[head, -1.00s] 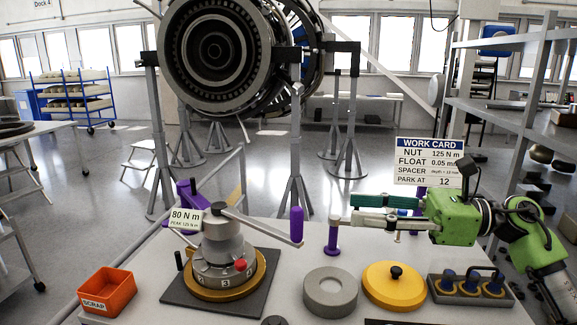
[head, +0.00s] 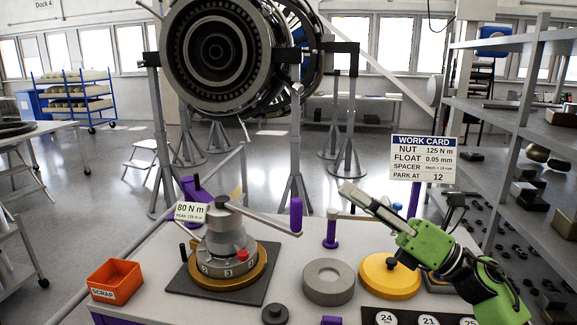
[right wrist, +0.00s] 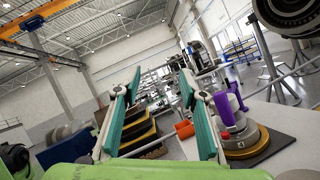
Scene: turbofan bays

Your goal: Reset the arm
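My right gripper (head: 352,194) is open and empty above the right side of the bench. Its fingers point up and left in the head view. In the right wrist view its two teal-padded fingers (right wrist: 162,85) stand apart with nothing between them. My left gripper is not in view.
The grey bench (head: 150,240) holds a torque tool (head: 225,240) labelled 80 N m, an orange scrap bin (head: 115,280), a grey ring (head: 328,292) and purple-gripped bars. A work card (head: 424,158) stands behind. Shelving (head: 500,120) is on the right.

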